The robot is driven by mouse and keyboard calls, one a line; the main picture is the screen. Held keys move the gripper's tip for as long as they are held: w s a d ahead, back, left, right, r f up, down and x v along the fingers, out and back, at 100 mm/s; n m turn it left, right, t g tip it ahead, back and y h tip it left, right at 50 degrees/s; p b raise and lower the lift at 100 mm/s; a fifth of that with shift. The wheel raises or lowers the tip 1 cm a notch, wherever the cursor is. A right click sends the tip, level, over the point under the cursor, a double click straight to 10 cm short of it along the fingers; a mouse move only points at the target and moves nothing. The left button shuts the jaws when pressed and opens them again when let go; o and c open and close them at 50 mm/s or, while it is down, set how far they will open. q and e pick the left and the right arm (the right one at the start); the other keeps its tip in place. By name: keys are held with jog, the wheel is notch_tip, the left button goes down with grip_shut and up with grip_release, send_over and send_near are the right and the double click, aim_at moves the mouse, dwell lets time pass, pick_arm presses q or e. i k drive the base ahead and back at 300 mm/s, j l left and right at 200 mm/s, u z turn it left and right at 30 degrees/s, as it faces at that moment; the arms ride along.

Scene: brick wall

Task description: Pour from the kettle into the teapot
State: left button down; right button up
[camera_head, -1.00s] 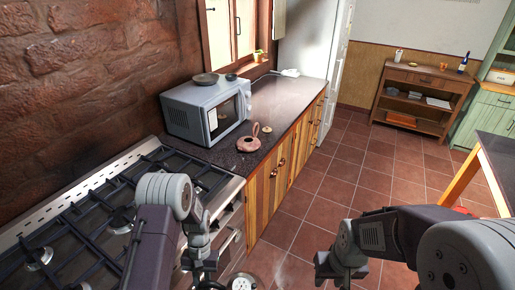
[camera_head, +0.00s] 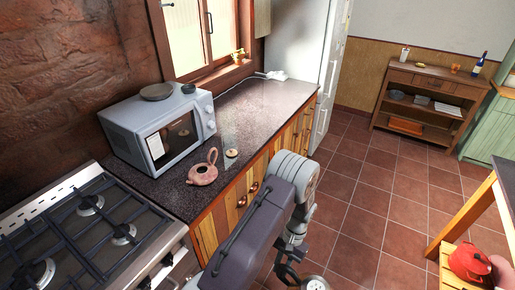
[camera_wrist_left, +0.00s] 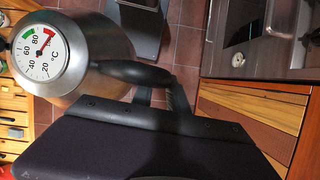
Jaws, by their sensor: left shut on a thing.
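The teapot (camera_head: 203,175) is a pinkish-brown pot with a raised loop handle, standing upright on the dark counter. Its small round lid (camera_head: 231,153) lies apart on the counter, to the right. The kettle is a steel vessel (camera_wrist_left: 88,28) with a round temperature dial and a black handle. My left gripper (camera_wrist_left: 160,92) is shut on the kettle's handle. In the head view, my left gripper (camera_head: 292,256) is low in the middle, right of the teapot and beyond the counter edge. Only a small part of the kettle (camera_head: 316,283) shows there. My right gripper is out of view.
A microwave (camera_head: 160,130) stands behind the teapot against the wall. The gas stove (camera_head: 85,235) is at lower left. Counter beyond the lid is mostly clear. A red object (camera_head: 468,262) sits on a wooden surface at lower right, below a table edge.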

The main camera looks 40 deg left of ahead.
aim_at(201, 174)
jog(key=i+l, duration=0.1)
jog(key=i, duration=0.3)
jog(key=i+l+u, duration=0.15)
jog(key=i, duration=0.7)
jog(key=i+l+u, duration=0.15)
jog(key=i, duration=0.3)
jog(key=i+l+u, duration=0.15)
jog(key=i+u, duration=0.15)
jog(key=u, duration=0.15)
jog(key=i+l+u, duration=0.25)
jog(key=u, duration=0.25)
jog(key=i+l+u, duration=0.15)
jog(key=l+u, duration=0.3)
jog(key=i+l+u, duration=0.15)
jog(key=l+u, duration=0.15)
jog(key=u, duration=0.15)
jog(key=i+l+u, duration=0.1)
jog(key=l+u, duration=0.2)
jog(key=l, duration=0.2)
jog(key=l+u, duration=0.35)
jog(key=l, duration=0.15)
